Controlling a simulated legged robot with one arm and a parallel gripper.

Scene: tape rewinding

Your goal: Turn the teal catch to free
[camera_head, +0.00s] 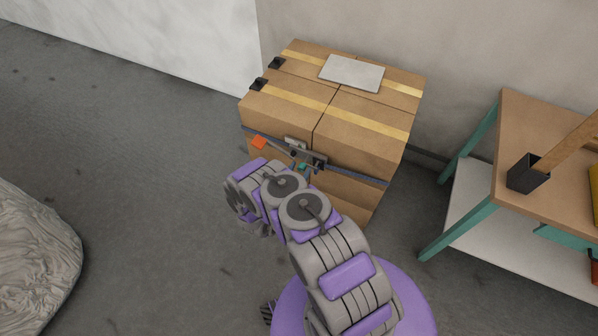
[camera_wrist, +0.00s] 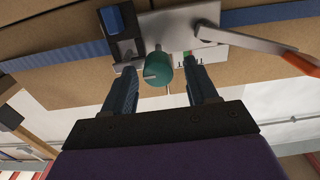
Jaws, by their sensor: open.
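The teal catch (camera_wrist: 158,70) is a round knob with a pale pointer mark on its face. It sits on a metal plate (camera_wrist: 185,25) in the wrist view. A small bit of the teal catch (camera_head: 303,167) shows on the box front in the head view, partly behind my arm. My gripper (camera_wrist: 161,74) is open, one finger on each side of the catch, with visible gaps to both fingers. I cannot tell how deep the fingers reach around it. In the head view my arm hides the gripper.
A blue strap (camera_head: 372,179) runs across the cardboard box (camera_head: 345,200). A lever with an orange end (camera_wrist: 297,62) sticks out beside the catch. A black block (camera_wrist: 125,48) is close by one fingertip.

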